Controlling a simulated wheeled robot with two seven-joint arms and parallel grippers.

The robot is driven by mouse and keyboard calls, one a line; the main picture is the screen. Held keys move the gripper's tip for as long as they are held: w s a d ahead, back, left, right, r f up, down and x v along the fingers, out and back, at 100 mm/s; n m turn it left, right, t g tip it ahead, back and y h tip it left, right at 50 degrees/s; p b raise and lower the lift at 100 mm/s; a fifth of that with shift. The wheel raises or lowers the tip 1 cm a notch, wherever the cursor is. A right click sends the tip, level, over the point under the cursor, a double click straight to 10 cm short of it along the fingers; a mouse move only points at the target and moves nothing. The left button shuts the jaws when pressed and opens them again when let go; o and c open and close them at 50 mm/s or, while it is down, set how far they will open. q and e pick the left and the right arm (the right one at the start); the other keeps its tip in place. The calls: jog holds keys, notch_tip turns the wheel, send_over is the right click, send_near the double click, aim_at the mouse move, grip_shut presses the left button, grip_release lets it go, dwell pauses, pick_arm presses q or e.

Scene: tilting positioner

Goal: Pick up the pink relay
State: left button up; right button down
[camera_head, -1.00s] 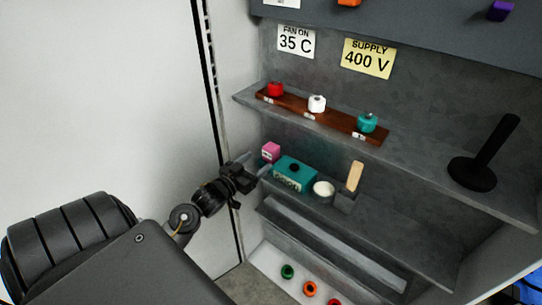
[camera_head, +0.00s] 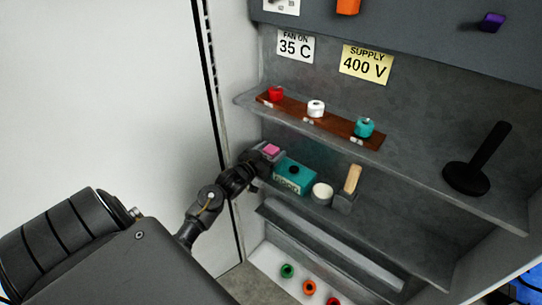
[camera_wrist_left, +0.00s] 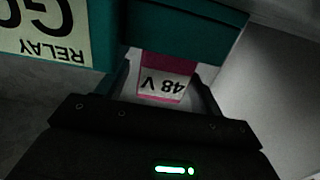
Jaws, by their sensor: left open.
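The pink relay (camera_head: 271,149) stands on the middle shelf, left of a teal box (camera_head: 294,174). In the left wrist view the fingers of my left gripper (camera_wrist_left: 163,84) are open, one on each side of the relay. I cannot tell whether they touch it. My right gripper is not in view.
The teal box (camera_wrist_left: 190,20) is close behind the relay in the left wrist view. A white cup (camera_head: 322,193) and a wooden-handled tool (camera_head: 352,179) stand to its right. Above is a shelf (camera_head: 440,171) with a brown rack (camera_head: 340,132) of knobs.

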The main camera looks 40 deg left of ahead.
pick_arm(q)
jog(key=shift+w, duration=1.15)
jog(key=c, duration=1.1)
jog(key=shift+c, duration=0.6)
jog(key=shift+r, duration=0.1)
